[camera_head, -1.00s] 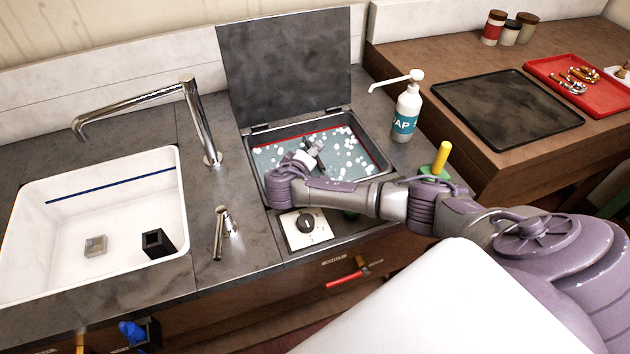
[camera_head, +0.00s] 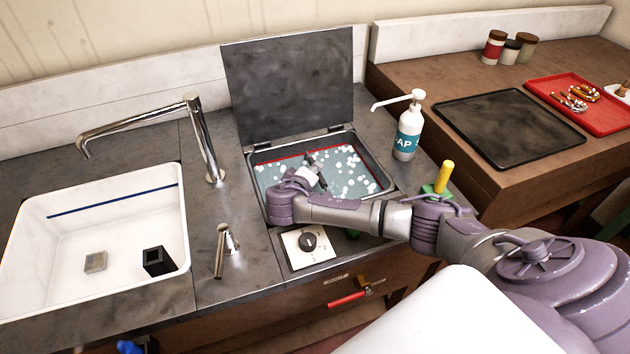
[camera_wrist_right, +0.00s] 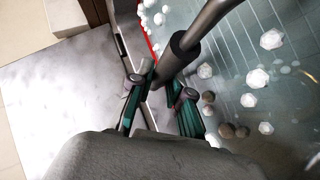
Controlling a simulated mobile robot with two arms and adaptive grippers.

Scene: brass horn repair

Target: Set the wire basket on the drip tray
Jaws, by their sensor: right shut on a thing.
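My right gripper (camera_head: 314,173) is over the open, liquid-filled tank (camera_head: 376,185). In the right wrist view, the gripper (camera_wrist_right: 165,82) is shut on the dark cylindrical grip of the wire basket's handle (camera_wrist_right: 187,45). Thin mesh lines of the wire basket (camera_wrist_right: 236,84) show in the liquid below. In the head view the arm hides much of the basket. The drip tray (camera_head: 510,126), flat and black, lies empty on the wooden counter at the right. My left gripper is not in view.
The tank's lid (camera_head: 290,88) stands open behind it. A soap bottle (camera_head: 407,136) and a yellow-handled tool (camera_head: 444,177) stand between the tank and the wooden counter. A red tray (camera_head: 600,110) with brass parts lies beyond the drip tray. A tap (camera_head: 203,140) and white sink (camera_head: 100,270) are left.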

